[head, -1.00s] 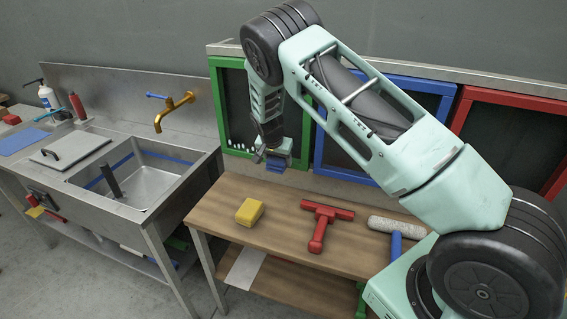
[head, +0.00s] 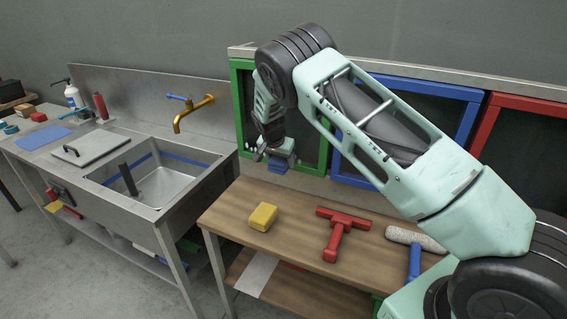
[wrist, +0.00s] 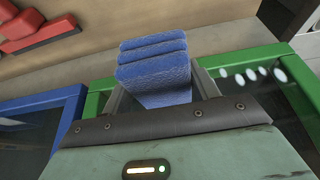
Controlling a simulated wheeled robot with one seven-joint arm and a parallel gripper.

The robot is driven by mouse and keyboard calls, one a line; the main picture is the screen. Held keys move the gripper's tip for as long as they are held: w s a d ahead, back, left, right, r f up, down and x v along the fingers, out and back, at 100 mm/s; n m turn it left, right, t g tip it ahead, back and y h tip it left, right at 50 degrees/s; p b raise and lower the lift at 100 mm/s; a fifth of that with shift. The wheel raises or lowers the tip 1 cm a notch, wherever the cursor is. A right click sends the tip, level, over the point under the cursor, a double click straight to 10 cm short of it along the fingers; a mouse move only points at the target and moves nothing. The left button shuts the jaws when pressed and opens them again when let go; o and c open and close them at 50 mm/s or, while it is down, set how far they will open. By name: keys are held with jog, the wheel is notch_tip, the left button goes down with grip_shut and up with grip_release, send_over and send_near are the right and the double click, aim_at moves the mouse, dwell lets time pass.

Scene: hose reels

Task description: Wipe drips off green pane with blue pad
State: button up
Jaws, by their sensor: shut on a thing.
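The green pane (head: 238,100) is a dark panel in a green frame, upright at the back of the bench. My gripper (head: 277,152) is in front of its lower part. It is shut on the blue pad (head: 281,164), a ribbed block that fills the jaws in the wrist view (wrist: 153,70). In the wrist view the green frame (wrist: 232,60) lies behind the pad, with several white drips (wrist: 252,74) on the pane right of the pad. Contact between pad and pane cannot be told. My arm hides part of the pane in the head view.
A yellow sponge (head: 263,217), a red squeegee (head: 340,229) and a roller with a blue handle (head: 413,262) lie on the wooden bench (head: 300,262). A blue-framed pane (head: 470,115) and a red-framed pane (head: 486,125) stand to the right. A steel sink (head: 165,188) with a brass tap (head: 192,112) is left.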

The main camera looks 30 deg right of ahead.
jog(key=w+a+b, duration=0.6)
jog(key=w+a, duration=0.2)
jog(key=w, duration=0.2)
jog(key=shift+w, duration=0.3)
dwell(1.0)
jog(key=shift+a+r, duration=0.1)
jog(key=shift+a, duration=0.1)
jog(key=s+a+b, duration=0.1)
jog(key=s+a, duration=0.3)
jog(key=a, duration=0.1)
jog(key=shift+s+a, duration=0.2)
jog(key=shift+a, duration=0.05)
dwell(0.5)
jog(key=shift+d+b, duration=0.1)
jog(key=shift+b, duration=0.25)
